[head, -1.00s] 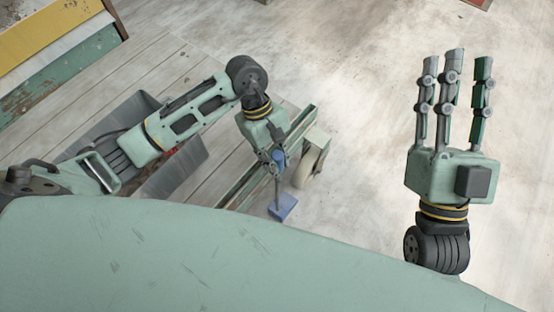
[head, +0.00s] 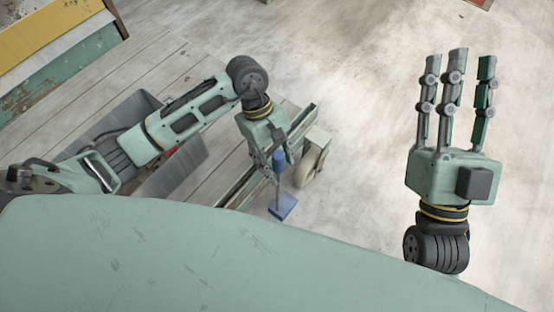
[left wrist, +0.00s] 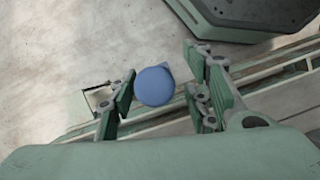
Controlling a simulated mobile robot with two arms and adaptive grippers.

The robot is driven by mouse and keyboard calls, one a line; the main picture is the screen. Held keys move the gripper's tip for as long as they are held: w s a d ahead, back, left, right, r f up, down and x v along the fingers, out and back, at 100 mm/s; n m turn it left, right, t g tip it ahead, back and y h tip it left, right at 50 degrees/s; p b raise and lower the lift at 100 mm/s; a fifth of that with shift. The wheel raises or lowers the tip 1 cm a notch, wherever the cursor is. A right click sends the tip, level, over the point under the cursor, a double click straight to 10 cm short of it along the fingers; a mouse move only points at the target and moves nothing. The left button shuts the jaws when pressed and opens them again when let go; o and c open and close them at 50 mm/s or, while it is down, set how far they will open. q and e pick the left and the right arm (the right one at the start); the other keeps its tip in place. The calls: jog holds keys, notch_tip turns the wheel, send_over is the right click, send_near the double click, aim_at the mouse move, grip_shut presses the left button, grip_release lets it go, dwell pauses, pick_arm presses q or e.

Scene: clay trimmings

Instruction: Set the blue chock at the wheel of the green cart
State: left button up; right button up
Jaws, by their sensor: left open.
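The blue chock (head: 283,206) has a flat base and an upright post with a thick blue top. My left gripper (head: 272,163) is open around the chock's top. In the left wrist view the round blue top (left wrist: 154,86) sits between the spread fingers, nearer the left one. My right gripper (head: 458,62) is open and empty, fingers pointing up the picture.
A grey metal bin (head: 183,172) stands on wooden planks (head: 160,62) under my left arm. A yellow, white and green painted board (head: 55,60) is at upper left. The pale concrete floor (head: 360,90) between my arms is clear.

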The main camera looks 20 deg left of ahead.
pick_arm(q)
jog(key=v, duration=1.2)
jog(key=shift+s, duration=0.1)
